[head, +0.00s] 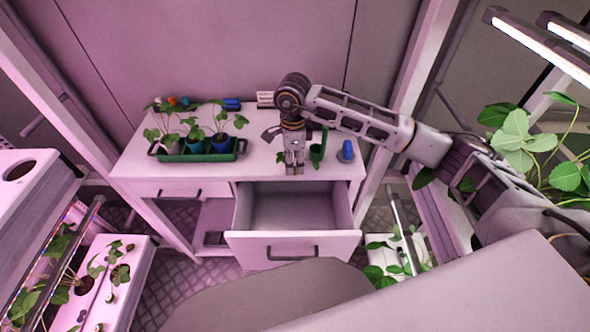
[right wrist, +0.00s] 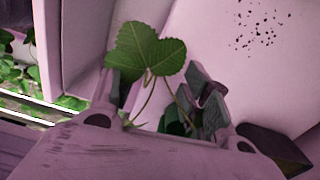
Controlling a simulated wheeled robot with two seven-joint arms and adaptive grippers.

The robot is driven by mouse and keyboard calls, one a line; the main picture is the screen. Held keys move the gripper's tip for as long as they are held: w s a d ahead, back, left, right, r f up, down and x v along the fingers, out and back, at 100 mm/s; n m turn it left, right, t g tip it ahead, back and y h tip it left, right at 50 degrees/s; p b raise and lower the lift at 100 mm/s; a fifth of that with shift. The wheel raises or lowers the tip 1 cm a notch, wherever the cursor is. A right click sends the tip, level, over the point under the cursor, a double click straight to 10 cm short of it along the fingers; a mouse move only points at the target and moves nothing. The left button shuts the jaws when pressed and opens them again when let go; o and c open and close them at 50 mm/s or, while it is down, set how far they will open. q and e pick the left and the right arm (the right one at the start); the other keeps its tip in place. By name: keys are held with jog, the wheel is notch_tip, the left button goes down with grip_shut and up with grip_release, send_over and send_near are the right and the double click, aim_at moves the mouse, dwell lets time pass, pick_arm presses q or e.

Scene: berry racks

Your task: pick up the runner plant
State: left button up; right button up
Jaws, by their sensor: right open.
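The runner plant, with a broad green leaf and thin stems, shows large in the right wrist view (right wrist: 146,50). In the head view only a small bit of leaf (head: 281,157) shows beside my right gripper (head: 294,170), and the rest is hidden. My right gripper points down at the front of the white bench, behind the open drawer. It is open. In the right wrist view its fingers (right wrist: 158,100) stand either side of the stems. I cannot tell whether they touch them. My left gripper is out of view.
A green tray (head: 196,157) with potted plants stands left on the bench (head: 255,165). A green tool (head: 318,148) and a blue item (head: 346,150) are close right of the gripper. An empty drawer (head: 292,208) stands open below. Planted racks flank both sides.

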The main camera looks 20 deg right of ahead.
aim_at(295, 170)
notch_tip(295, 170, down, 3)
jog(key=shift+r, duration=0.2)
jog(key=shift+f, duration=0.3)
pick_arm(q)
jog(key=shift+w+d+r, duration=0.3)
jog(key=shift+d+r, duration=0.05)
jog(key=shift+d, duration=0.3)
pick_arm(e)
jog(key=c, duration=0.8)
jog(key=shift+r, duration=0.2)
